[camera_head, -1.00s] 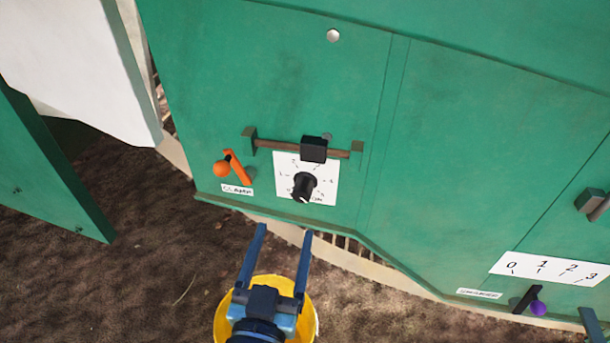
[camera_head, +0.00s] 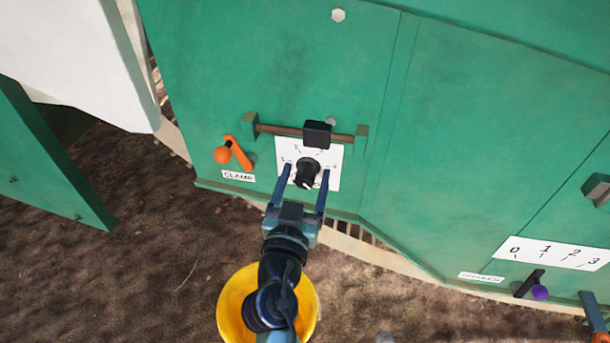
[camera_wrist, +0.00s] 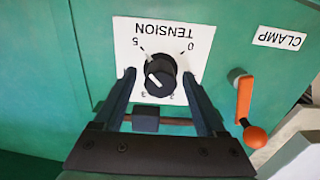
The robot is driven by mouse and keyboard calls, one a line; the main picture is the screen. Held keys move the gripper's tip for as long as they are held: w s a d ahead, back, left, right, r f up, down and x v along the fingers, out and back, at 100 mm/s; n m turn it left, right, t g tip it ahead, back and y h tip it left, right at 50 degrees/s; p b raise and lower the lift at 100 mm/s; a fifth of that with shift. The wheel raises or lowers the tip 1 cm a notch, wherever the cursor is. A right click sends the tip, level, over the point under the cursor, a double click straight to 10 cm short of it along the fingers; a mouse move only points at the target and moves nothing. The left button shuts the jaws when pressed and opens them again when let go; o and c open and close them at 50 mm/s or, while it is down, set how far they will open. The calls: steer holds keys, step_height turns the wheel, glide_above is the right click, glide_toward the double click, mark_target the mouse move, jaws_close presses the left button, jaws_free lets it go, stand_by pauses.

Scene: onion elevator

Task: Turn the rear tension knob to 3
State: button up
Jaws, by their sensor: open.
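The black tension knob (camera_head: 307,173) sits on a white dial plate (camera_head: 327,157) on the green panel. In the wrist view the knob (camera_wrist: 160,74) shows a white pointer line, and the plate (camera_wrist: 196,46) reads TENSION upside down, with 0 and 5 legible. In the wrist view the fingers (camera_wrist: 158,82) flank the knob with gaps on both sides.
A horizontal rod with a black block (camera_head: 317,134) is mounted just above the dial. An orange clamp lever (camera_head: 237,153) is close by on the left. A purple-knobbed lever (camera_head: 539,292) and a 0–3 scale (camera_head: 556,252) are at right. A yellow bucket (camera_head: 238,303) stands below my arm.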

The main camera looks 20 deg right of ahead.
steer(key=shift+w+d, duration=0.15)
steer(key=shift+w, duration=0.05)
jaws_close()
stand_by(0.3)
steer(key=shift+n, duration=0.3)
